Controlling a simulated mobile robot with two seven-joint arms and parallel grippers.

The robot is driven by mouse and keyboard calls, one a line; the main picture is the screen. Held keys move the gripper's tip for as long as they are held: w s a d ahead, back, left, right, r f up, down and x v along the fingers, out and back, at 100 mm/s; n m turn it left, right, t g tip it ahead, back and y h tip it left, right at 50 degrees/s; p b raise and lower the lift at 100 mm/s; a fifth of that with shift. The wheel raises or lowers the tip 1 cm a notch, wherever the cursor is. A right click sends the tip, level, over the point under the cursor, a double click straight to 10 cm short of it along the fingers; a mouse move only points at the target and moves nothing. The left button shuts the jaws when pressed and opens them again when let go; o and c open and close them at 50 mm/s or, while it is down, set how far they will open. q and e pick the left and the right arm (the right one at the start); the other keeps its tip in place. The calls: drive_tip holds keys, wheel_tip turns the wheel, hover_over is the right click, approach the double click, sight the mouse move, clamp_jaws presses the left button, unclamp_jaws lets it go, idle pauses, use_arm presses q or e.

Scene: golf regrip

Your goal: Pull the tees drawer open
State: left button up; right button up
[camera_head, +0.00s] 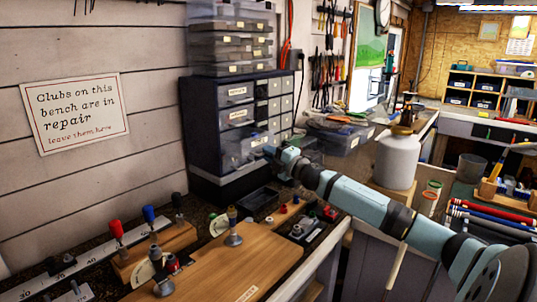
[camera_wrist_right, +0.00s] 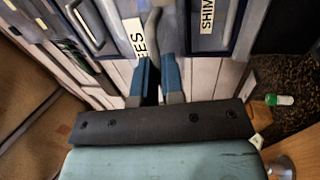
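The tees drawer (camera_wrist_right: 122,12) is in the dark blue drawer cabinet (camera_head: 205,128) on the bench. Its white label, reading "EES" in the part that shows, and its grey curved handle (camera_wrist_right: 152,22) are in the right wrist view. My right gripper (camera_wrist_right: 159,62) has its two blue fingers close together at the handle, with a narrow gap between them. They appear shut on it. In the head view my right gripper (camera_head: 270,153) is at a lower drawer front, which seems to stand out a little from the cabinet. My left gripper is not in view.
Another drawer with a label starting "SHIM" (camera_wrist_right: 207,15) is beside the tees drawer. A small black tray (camera_head: 258,199) lies below the cabinet front. Clamps and wooden boards (camera_head: 240,262) fill the near bench.

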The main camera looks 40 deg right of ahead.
drive_tip(key=o, duration=0.4)
drive_tip(key=shift+o, duration=0.2)
drive_tip(key=shift+s, duration=0.1)
drive_tip(key=v, duration=1.3)
drive_tip(key=shift+s+b, duration=0.35)
drive_tip(key=shift+s, duration=0.05)
drive_tip(key=shift+d, duration=0.1)
drive_tip(key=shift+f, duration=0.1)
